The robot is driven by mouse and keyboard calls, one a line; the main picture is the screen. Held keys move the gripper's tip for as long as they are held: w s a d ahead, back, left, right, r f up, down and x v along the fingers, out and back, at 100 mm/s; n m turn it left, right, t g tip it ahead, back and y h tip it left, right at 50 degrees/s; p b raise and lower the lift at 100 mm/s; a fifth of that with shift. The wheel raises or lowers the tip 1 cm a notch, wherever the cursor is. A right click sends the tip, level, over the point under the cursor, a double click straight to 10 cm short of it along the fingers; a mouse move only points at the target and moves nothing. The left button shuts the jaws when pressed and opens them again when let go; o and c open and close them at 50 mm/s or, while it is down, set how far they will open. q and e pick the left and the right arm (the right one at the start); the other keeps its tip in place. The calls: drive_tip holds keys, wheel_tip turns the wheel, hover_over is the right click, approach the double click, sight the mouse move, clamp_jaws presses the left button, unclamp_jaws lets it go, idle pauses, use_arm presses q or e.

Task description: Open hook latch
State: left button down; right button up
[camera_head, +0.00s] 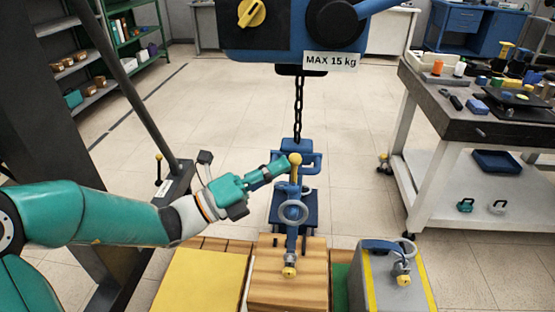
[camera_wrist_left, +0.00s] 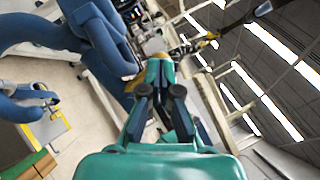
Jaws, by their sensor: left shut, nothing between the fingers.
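A blue hook (camera_head: 293,190) hangs on a black chain (camera_head: 299,97) below the blue hoist. A yellow-knobbed lever (camera_head: 295,159) stands up at the hook's top, and a grey ring (camera_head: 293,211) sits around its middle. My left gripper (camera_head: 283,166) is shut and empty, with its fingertips just left of the yellow knob; I cannot tell whether they touch. In the left wrist view its fingers (camera_wrist_left: 157,72) are together, with large blue curved parts (camera_wrist_left: 100,40) close on the left. Which part is the latch is unclear. My right gripper is not in view.
The hoist body (camera_head: 290,30) carries a "MAX 15 kg" label. A wooden block (camera_head: 272,278) stands below the hook, and a grey block with yellow edges (camera_head: 385,285) is to its right. A cluttered workbench (camera_head: 440,110) stands at right. Open floor lies behind.

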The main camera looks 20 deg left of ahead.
use_arm(q)
drive_tip(key=shift+w+a+r+n+y+p, duration=0.1)
drive_tip(key=shift+w+r+n+y+p, duration=0.2)
drive_tip(key=shift+n+y+p, duration=0.45)
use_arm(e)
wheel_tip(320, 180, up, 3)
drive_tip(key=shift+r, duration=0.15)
use_arm(q)
drive_tip(key=shift+h, duration=0.45)
